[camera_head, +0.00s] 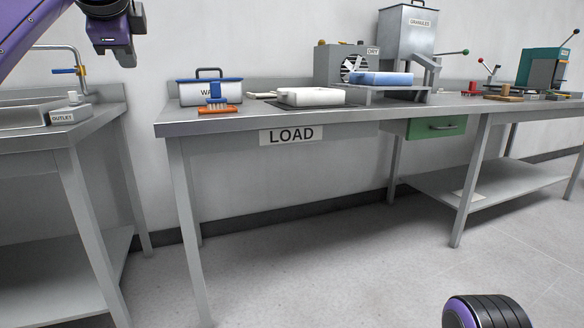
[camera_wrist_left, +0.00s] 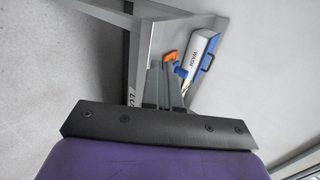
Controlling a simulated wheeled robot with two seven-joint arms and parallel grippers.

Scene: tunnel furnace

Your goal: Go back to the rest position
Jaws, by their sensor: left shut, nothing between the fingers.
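My left arm comes in from the upper left in the head view. Its gripper (camera_head: 126,58) hangs in the air, above and left of the long LOAD table (camera_head: 365,120), apart from everything. In the left wrist view the two grey fingers of my left gripper (camera_wrist_left: 165,62) are together, with nothing held between them. My right gripper is not seen. A black and purple rounded part of my own body shows at the bottom right of the head view.
On the LOAD table stand a blue-rimmed white box (camera_head: 207,93), an orange brush (camera_head: 219,110), a white block (camera_head: 311,97), a fan unit (camera_head: 345,62) and a granules hopper (camera_head: 407,32). A sink counter (camera_head: 85,125) stands at left. Floor in front is clear.

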